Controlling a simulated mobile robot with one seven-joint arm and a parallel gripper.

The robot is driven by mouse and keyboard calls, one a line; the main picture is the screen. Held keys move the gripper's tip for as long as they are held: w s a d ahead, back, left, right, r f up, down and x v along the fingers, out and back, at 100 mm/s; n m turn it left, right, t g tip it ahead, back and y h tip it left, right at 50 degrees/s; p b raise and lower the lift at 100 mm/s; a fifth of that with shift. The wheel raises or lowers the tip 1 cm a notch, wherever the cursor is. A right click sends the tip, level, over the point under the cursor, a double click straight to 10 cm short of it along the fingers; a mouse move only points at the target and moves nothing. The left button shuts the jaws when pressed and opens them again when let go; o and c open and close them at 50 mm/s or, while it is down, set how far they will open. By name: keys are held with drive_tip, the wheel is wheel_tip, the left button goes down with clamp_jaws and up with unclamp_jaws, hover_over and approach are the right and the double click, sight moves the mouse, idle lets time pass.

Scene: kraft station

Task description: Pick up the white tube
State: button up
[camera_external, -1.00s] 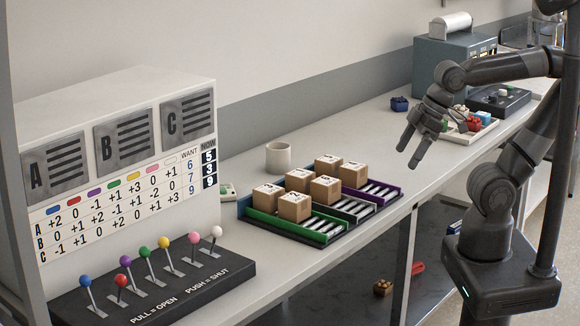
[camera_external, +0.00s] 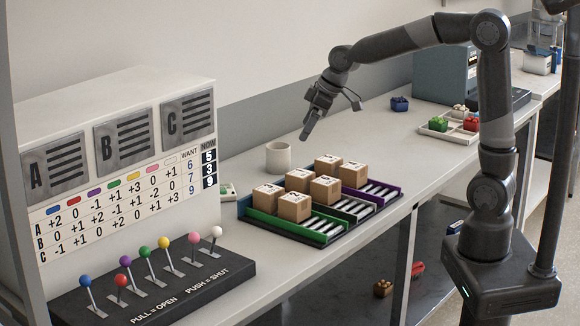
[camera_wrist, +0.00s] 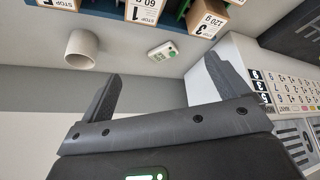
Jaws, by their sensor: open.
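The white tube (camera_external: 278,157) stands upright on the counter, just behind the box rack. It looks like a short hollow cylinder.
A rack (camera_external: 330,232) with several cardboard boxes stands in front of the tube. A small white device with green (camera_external: 227,190) lies left of the tube. A lever panel (camera_external: 150,285) and a score board (camera_external: 120,190) stand at the left. The wall is close behind.

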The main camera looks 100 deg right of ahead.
drive_tip(key=w+d+f+m, duration=0.1)
drive_tip(key=d+f, duration=0.2)
drive_tip(key=d, duration=0.4)
drive_tip(key=w+d+f, duration=0.1)
drive_tip(key=d+f, duration=0.1)
drive_tip(key=d, duration=0.5)
drive_tip(key=m, duration=0.1)
approach(278, 155)
drive_tip(key=s+d+f, duration=0.1)
drive_tip(key=d+f, duration=0.1)
drive_tip(key=d, duration=0.2)
drive_tip(key=shift+h, duration=0.3)
drive_tip(key=x, duration=1)
drive_tip(key=shift+w+a, duration=0.3)
drive_tip(key=shift+a, duration=0.1)
drive_tip(key=shift+r, duration=0.1)
drive_tip(key=shift+c, duration=0.3)
drive_tip(key=c, duration=1)
drive_tip(key=shift+o, duration=0.2)
drive_tip(key=shift+r, duration=0.1)
